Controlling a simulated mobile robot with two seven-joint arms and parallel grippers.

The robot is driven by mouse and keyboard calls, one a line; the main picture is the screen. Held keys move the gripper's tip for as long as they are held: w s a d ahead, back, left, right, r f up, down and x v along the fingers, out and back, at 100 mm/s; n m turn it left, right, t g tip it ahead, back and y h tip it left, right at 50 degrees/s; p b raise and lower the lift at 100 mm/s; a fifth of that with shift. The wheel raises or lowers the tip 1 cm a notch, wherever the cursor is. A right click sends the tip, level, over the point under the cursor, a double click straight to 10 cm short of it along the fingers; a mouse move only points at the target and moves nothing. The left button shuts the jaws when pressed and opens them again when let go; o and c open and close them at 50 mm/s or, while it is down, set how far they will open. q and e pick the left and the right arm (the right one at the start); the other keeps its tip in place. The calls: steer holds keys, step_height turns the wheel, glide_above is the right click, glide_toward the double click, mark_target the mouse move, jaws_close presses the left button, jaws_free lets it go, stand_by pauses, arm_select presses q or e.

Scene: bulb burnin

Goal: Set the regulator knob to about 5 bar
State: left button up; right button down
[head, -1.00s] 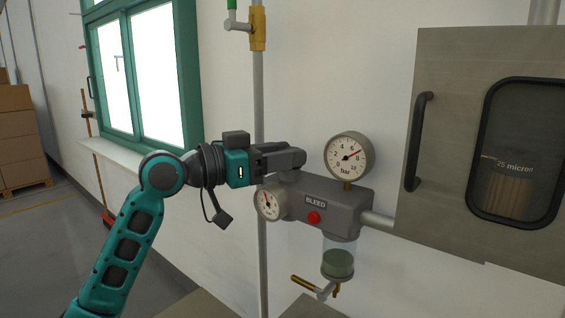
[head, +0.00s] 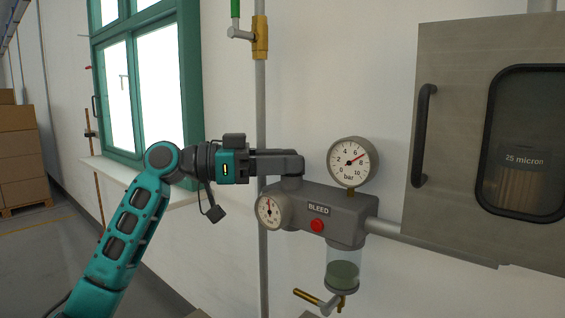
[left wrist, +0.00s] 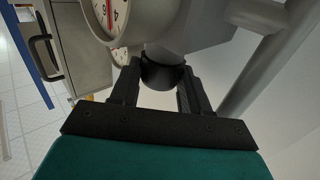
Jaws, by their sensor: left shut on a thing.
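The grey regulator body (head: 335,207) is on the wall pipe. Its dark round knob (head: 291,184) is on top at the left end. My left gripper (head: 291,164) is shut on the knob; the left wrist view shows the dark knob (left wrist: 163,73) between both fingers. The upper bar gauge (head: 352,163) has its red needle between 6 and 8. My right gripper is not in view.
A red BLEED button (head: 317,225) is on the regulator's front, with a clear bowl (head: 343,272) and a brass drain lever (head: 308,297) below. A filter cabinet (head: 450,110) is at right. A vertical pipe (head: 261,120) runs behind my gripper.

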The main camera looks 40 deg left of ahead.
arm_select(q)
steer(key=o, duration=1.1)
steer(key=shift+c, duration=0.2)
